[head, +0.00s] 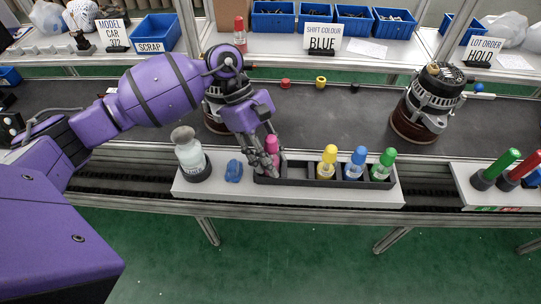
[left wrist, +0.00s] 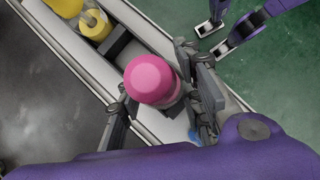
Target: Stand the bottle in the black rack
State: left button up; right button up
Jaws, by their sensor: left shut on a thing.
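The pink-capped bottle (head: 272,147) is upright at the left end of the black rack (head: 292,181). My left gripper (head: 265,163) is shut on it, with a finger on either side. In the left wrist view the round pink cap (left wrist: 151,80) lies between the fingers. The bottle's lower part is hidden, so I cannot tell whether its base touches the rack floor. My right gripper (left wrist: 212,40) shows in the left wrist view over the green floor, open and empty.
Yellow (head: 327,163), blue (head: 355,164) and green (head: 383,165) capped bottles stand in the rack's right part, with an empty slot left of them. The conveyor (head: 330,117) runs behind.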

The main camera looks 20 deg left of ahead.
pick_arm(q)
jog(key=shift+s+f, duration=0.1)
jog(key=shift+f, duration=0.1)
pick_arm(e)
jog(key=shift+s, duration=0.2)
pick_arm(q)
jog(key=o, duration=1.3)
pick_arm(e)
jog(key=shift+s+f, duration=0.1)
jog(key=shift+s, duration=0.1)
